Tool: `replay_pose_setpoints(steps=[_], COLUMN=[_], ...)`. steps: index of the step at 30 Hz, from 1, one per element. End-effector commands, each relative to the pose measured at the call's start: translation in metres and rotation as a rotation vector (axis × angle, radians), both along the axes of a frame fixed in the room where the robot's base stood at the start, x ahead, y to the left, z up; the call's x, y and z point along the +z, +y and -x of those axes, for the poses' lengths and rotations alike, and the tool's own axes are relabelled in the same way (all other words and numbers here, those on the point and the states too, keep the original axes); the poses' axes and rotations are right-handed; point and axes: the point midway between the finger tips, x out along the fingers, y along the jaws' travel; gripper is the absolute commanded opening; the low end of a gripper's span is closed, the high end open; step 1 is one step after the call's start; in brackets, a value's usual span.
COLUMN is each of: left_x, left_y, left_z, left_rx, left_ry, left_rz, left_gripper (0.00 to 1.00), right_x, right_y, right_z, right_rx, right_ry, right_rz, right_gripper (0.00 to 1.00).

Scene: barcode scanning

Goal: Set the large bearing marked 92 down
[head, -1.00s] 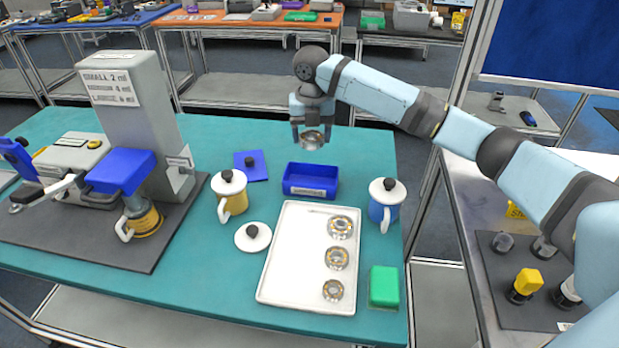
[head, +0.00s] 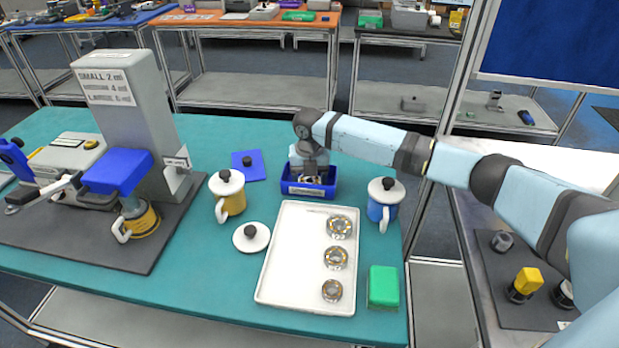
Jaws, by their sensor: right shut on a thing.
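My right gripper (head: 310,177) points down into the blue bin (head: 308,191), which stands behind the white tray. It is shut on a metal bearing, of which only a little shows between the fingers, low inside the bin. The bin's front wall and the gripper hide most of it, so I cannot tell whether it touches the bin's floor. No marking on the bearing can be read. My left gripper is not in view.
The white tray (head: 283,270) holds three more bearings (head: 340,227) in a column. A yellow mug (head: 232,202) stands left of the bin, a blue mug (head: 376,211) right. A loose lid (head: 251,237) and green block (head: 384,285) flank the tray. A grey machine (head: 130,120) stands left.

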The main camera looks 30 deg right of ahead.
Motion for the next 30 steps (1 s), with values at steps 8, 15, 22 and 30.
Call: replay_pose_setpoints(steps=[8, 15, 22, 30], left_x=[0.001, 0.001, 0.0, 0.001], left_y=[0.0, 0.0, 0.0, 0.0], left_z=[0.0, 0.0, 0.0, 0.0], left_rx=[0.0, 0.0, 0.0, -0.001], left_ry=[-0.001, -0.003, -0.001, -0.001], left_rz=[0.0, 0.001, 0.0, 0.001], left_gripper=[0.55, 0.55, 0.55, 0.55], right_x=[-0.001, -0.001, 0.007, 0.06], right_y=[0.0, 0.0, 0.0, 0.0], right_z=[0.0, 0.0, 0.0, -0.001], right_rx=[0.0, 0.0, 0.0, 0.0], right_ry=[0.0, 0.0, -0.001, -0.004], right_rz=[0.0, 0.0, 0.0, 0.0], right_gripper=[0.71, 0.9, 0.9, 0.9])
